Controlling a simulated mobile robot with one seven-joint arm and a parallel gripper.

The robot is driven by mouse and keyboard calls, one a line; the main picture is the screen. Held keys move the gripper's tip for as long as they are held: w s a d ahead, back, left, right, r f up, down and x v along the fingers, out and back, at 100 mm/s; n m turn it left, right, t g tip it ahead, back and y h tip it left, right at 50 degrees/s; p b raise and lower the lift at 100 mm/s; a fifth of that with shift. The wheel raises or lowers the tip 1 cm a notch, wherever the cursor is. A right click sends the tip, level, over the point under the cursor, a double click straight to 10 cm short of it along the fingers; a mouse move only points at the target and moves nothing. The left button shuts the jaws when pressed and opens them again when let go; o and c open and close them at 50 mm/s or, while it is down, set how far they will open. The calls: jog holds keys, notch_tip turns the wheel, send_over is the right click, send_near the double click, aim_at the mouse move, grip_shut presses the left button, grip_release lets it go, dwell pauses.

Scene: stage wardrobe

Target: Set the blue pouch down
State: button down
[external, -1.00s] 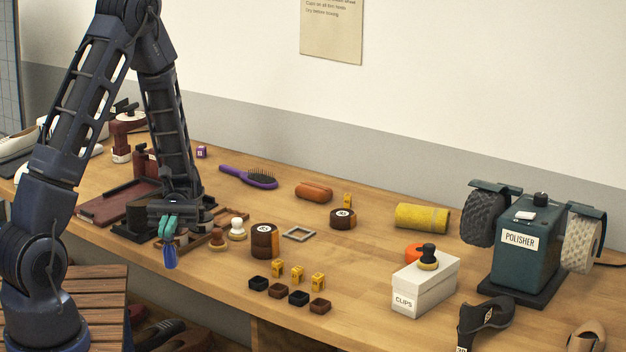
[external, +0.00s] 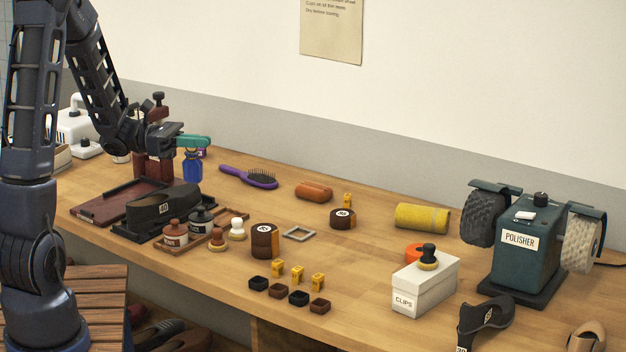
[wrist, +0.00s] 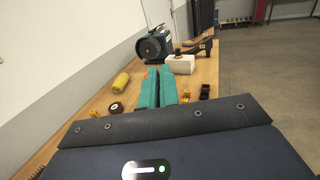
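In the wrist view my gripper (wrist: 157,88) shows both teal fingers nearly together, pointing along the bench; the pouch is not visible there.
A purple brush (external: 249,178) lies right. Clear bench lies between.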

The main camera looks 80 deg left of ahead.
jog(key=shift+a+f+y, duration=0.1)
jog(key=shift+a+y, duration=0.15)
jog(key=shift+y, duration=0.05)
notch_tip(320, 180, down, 20)
jog(key=shift+r, duration=0.25)
dwell(0.5)
jog(key=shift+f, duration=0.2)
jog(key=c, duration=1.6)
grip_release()
jog(key=shift+c, duration=0.2)
